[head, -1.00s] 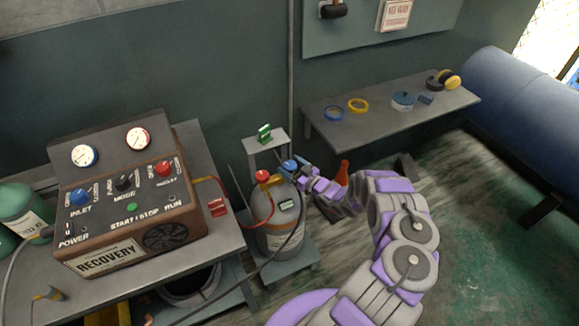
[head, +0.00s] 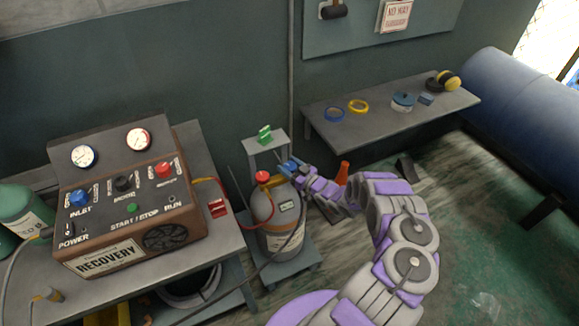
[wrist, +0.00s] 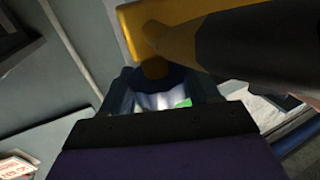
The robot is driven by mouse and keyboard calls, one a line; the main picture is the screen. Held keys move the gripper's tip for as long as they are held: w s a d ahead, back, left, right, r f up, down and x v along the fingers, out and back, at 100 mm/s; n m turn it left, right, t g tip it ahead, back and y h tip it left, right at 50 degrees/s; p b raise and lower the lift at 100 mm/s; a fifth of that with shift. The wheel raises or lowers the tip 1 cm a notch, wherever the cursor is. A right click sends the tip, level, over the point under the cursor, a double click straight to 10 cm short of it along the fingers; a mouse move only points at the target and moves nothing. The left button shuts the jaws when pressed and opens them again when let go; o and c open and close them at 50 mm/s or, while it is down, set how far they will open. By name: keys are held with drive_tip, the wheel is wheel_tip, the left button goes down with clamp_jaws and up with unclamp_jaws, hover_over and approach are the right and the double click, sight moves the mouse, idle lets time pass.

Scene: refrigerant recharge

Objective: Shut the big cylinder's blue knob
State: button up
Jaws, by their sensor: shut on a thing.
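The big grey cylinder (head: 280,222) stands upright on a low wheeled base, right of the recovery machine. Its red knob (head: 262,177) is on the top left. Its blue knob (head: 288,166) is on the top right, mostly covered by my gripper. My gripper (head: 294,169) reaches in from the right and is shut on the blue knob. In the wrist view my gripper's jaws (wrist: 160,100) show close up, with dark blue between them; the knob's outline is hard to make out there.
The recovery machine (head: 135,215) stands on a bench at left. A red hose and a dark hose run by the cylinder. A green item (head: 265,134) sits on a small stand behind it. A shelf (head: 375,120) holds tape rolls. An orange cone-like object (head: 343,172) stands behind my arm.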

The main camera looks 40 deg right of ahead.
drive_tip(key=shift+r+h+p, duration=0.1)
drive_tip(key=shift+h+p, duration=0.2)
drive_tip(key=shift+p, duration=0.05)
drive_tip(key=shift+m+h+p, duration=0.6)
drive_tip(key=shift+m+p, duration=0.05)
drive_tip(key=shift+m, duration=0.05)
drive_tip(key=m+h+p, duration=0.1)
drive_tip(key=h+p, duration=0.1)
drive_tip(key=m+h+p, duration=0.1)
drive_tip(key=h+p, duration=0.1)
drive_tip(key=shift+r+m+g+p, duration=0.15)
drive_tip(key=shift+m+g+p, duration=0.15)
drive_tip(key=shift+p, duration=0.05)
drive_tip(key=m+h+p, duration=0.1)
drive_tip(key=h+p, duration=0.2)
drive_tip(key=shift+d+m+g, duration=0.1)
drive_tip(key=shift+m+g, duration=0.3)
drive_tip(key=shift+d+f+m+h+p, duration=0.1)
drive_tip(key=shift+f+m+h+p, duration=0.15)
drive_tip(key=shift+h+p, duration=0.2)
drive_tip(key=o, duration=1)
drive_tip(key=shift+c, duration=0.2)
drive_tip(key=shift+s, duration=0.1)
